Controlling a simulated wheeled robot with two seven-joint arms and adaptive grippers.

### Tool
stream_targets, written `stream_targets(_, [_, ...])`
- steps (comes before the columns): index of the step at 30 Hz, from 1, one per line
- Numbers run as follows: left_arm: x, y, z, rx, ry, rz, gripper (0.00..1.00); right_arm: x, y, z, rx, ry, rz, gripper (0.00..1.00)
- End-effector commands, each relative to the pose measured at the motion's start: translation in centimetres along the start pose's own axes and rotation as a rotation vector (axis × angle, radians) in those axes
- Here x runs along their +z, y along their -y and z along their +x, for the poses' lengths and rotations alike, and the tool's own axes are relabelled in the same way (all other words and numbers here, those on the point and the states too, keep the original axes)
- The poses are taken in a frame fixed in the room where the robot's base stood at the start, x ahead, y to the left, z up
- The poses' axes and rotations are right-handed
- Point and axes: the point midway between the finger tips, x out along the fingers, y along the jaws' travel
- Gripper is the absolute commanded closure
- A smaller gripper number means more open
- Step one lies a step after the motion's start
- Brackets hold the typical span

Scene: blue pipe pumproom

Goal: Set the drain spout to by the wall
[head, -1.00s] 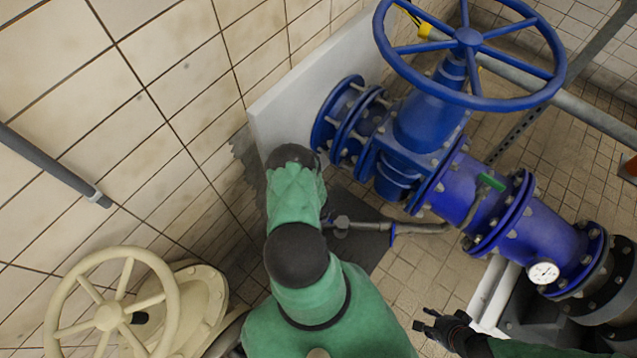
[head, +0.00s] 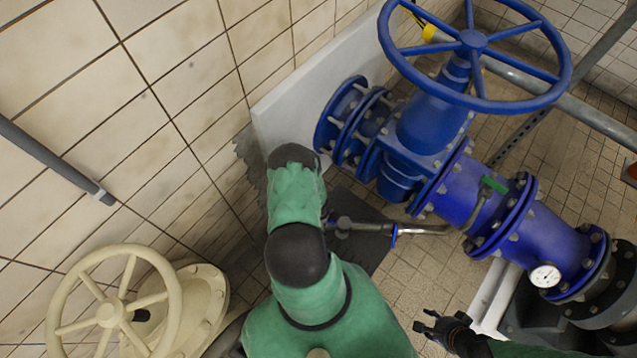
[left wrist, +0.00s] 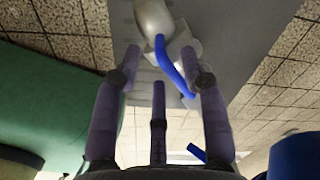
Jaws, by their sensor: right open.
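The drain spout (head: 422,229) is a short metal tube below the blue pipework, pointing right in the head view, away from the tiled wall. A blue ring or lever (head: 394,236) sits at its left end, joined to a grey fitting (head: 345,226). In the left wrist view a metal fitting (left wrist: 153,18) with a blue lever (left wrist: 174,68) is just beyond my left gripper (left wrist: 160,55), whose fingers are spread. I cannot tell whether they touch it. My right gripper (head: 430,328) is open and empty at the bottom.
A large blue handwheel valve (head: 474,40) stands above the spout. A blue pipe (head: 545,235) with a gauge (head: 545,275) runs right. A cream handwheel (head: 112,312) is at lower left. The tiled wall (head: 170,90) fills the left. Tiled floor shows around the spout.

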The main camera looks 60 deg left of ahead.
Motion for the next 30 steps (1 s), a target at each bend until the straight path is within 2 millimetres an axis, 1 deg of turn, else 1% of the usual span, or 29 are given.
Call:
stream_targets(7, [-0.2, 0.0, 0.0, 0.0, -0.003, 0.001, 0.57, 0.0, 0.0, 0.0, 0.0, 0.0, 0.0, 0.56])
stream_targets(11, [-0.2, 0.1, -0.5, -0.002, -0.004, 0.001, 0.57, 0.0, 0.0, 0.0, 0.0, 0.0, 0.0, 0.56])
stream_targets(17, [-0.1, -0.1, -1.9, -0.002, -0.004, 0.002, 0.57, 0.0, 0.0, 0.0, 0.0, 0.0, 0.0, 0.56])
stream_targets(30, [0.3, -0.5, -5.9, -0.003, -0.003, 0.0, 0.57, 0.0, 0.0, 0.0, 0.0, 0.0, 0.0, 0.56])
